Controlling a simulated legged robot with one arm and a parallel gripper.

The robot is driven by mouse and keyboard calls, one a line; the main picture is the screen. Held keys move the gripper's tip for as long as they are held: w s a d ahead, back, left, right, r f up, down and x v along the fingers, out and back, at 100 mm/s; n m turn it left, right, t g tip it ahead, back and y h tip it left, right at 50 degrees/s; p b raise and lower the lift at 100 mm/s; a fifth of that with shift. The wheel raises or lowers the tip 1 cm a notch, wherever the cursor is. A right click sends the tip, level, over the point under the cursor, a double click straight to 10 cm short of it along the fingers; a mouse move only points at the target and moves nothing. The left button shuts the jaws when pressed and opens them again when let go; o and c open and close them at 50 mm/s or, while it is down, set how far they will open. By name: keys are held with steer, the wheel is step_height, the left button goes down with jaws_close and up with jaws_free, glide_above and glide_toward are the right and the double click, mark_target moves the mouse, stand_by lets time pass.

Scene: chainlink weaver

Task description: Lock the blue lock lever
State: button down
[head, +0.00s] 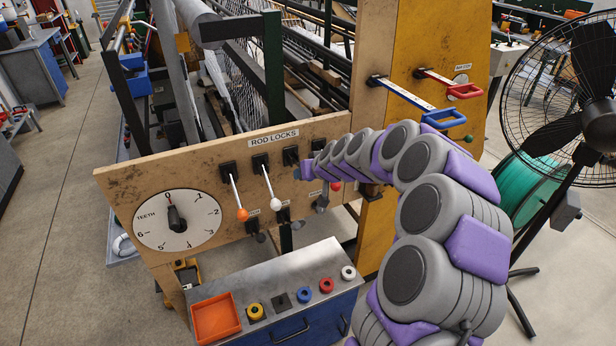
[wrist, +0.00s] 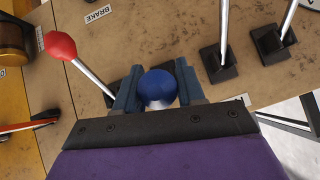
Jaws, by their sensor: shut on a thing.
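The rod lock panel (head: 200,170) is a brown board labelled "ROD LOCKS". In the wrist view the blue lock lever's round knob (wrist: 158,87) sits between the two fingers of my gripper (wrist: 157,84), which is shut on it. The lever's rod is hidden behind the knob and gripper, so I cannot tell its angle. In the head view my gripper (head: 303,171) is at the right half of the panel, small and partly covered by my arm; the blue knob cannot be made out there.
Levers with an orange knob (head: 242,214) and a white knob (head: 275,203) hang left of my gripper. A blue cabinet (head: 300,318) stands below; a fan (head: 570,90) stands at right.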

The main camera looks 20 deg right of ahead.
step_height(320, 180, down, 4)
steer(key=b, duration=0.3)
steer(key=shift+f, duration=0.15)
steer(key=shift+d+r, duration=0.1)
steer(key=shift+r, duration=0.2)
stand_by(1.0)
steer(key=c, duration=1.1)
jaws_free()
steer(key=shift+w, duration=0.1)
steer(key=o, duration=0.3)
steer(key=shift+w+f, duration=0.25)
steer(key=shift+f, duration=0.05)
steer(key=shift+s, duration=0.2)
steer(key=shift+r, duration=0.1)
